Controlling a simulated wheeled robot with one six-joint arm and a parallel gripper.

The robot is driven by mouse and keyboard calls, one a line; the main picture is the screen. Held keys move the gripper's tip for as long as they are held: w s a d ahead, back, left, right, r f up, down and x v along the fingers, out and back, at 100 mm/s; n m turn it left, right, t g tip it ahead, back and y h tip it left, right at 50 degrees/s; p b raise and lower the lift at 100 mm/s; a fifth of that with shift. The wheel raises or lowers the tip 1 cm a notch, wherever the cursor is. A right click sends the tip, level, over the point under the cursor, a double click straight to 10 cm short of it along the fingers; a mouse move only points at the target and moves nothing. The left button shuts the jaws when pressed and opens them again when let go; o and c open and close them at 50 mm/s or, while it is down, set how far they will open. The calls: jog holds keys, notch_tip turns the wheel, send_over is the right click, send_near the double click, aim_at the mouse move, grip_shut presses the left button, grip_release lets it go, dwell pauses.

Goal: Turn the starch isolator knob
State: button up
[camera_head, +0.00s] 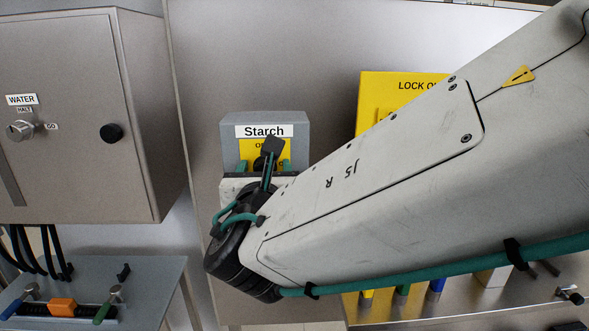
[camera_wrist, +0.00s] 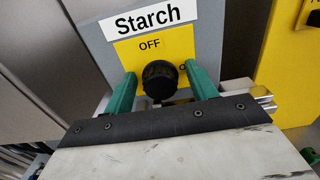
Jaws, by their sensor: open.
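The starch isolator is a grey box (camera_head: 290,122) with a white "Starch" label and a yellow plate (camera_wrist: 125,48) marked "OFF". Its black round knob (camera_wrist: 159,80) sits on the yellow plate in the wrist view. My gripper (camera_wrist: 166,77) has two green fingers, one on each side of the knob, with the knob between their tips. The fingers are apart, and a gap shows between the knob and each finger. In the head view my gripper (camera_head: 264,165) is in front of the box, and my arm and wrist hide much of the knob and the box's lower part.
A yellow "LOCK O..." board (camera_head: 375,92) stands right of the box, partly behind my arm. A grey water cabinet (camera_head: 75,150) with a knob is at the left. A tool shelf (camera_head: 150,275) is at lower left, and a metal bench (camera_head: 400,312) is at lower right.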

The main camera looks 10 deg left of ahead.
jog(key=c, duration=1)
jog(key=n, duration=0.3)
jog(key=shift+n, duration=2.1)
jog(key=o, duration=1)
